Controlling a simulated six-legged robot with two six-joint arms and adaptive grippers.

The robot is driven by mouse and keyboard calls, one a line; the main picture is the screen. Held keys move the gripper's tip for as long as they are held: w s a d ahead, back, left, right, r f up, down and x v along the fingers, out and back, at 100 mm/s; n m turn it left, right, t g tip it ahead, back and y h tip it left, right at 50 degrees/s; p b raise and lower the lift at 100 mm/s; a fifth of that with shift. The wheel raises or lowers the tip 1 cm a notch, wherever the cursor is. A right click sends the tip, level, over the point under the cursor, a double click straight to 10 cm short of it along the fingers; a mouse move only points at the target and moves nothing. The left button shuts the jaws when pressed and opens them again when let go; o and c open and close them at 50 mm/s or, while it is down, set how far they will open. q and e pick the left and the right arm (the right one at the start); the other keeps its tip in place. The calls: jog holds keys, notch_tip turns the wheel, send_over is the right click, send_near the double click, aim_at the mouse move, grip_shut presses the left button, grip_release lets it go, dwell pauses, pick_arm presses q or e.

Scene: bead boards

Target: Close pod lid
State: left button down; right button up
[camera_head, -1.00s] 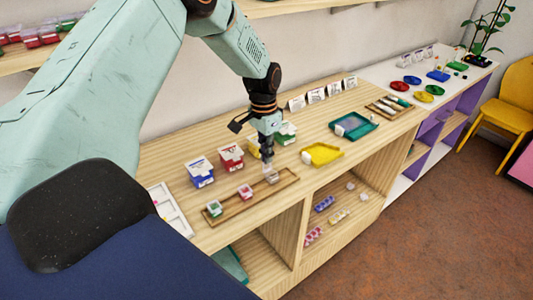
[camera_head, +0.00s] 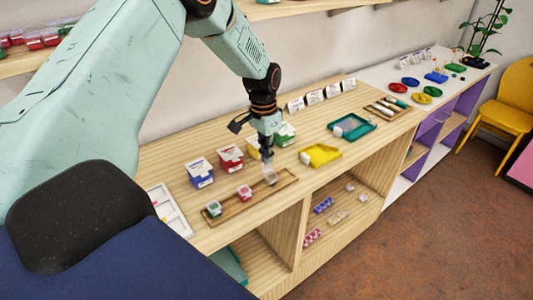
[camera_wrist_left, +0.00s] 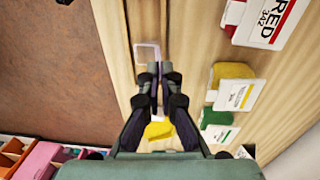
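My left gripper (camera_head: 268,170) points down at the right end of a shallow wooden tray. Its two fingertips (camera_wrist_left: 155,72) are together, with nothing clearly held between them. A small clear pod (camera_head: 271,178) lies in the tray just below the tips. In the left wrist view the pod (camera_wrist_left: 148,52) shows as a pale square frame just beyond the tips; whether they touch it, and how its lid sits, I cannot tell. A red pod (camera_head: 244,192) and a green pod (camera_head: 214,208) stand to the left in the same tray. My right gripper is out of view.
The wooden tray (camera_head: 230,218) lies along the counter's front edge. Blue (camera_head: 200,172), red (camera_head: 230,157) and green (camera_head: 286,133) labelled boxes stand behind it. A yellow tray (camera_head: 322,155) and a teal tray (camera_head: 352,127) are to the right. A white sectioned tray (camera_head: 170,209) is at left.

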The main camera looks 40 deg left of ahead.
pick_arm(q)
jog(key=shift+s+d+f, duration=0.1)
jog(key=shift+s+f, duration=0.1)
jog(key=shift+f, duration=0.05)
jog(key=c, duration=1.8)
grip_release()
jog(key=shift+o, duration=1.2)
jog(key=shift+w, duration=0.2)
jog(key=shift+r, duration=0.1)
jog(key=shift+r, duration=0.25)
notch_tip(320, 180, up, 11)
jog(key=a, duration=0.1)
jog(key=shift+w+r, duration=0.15)
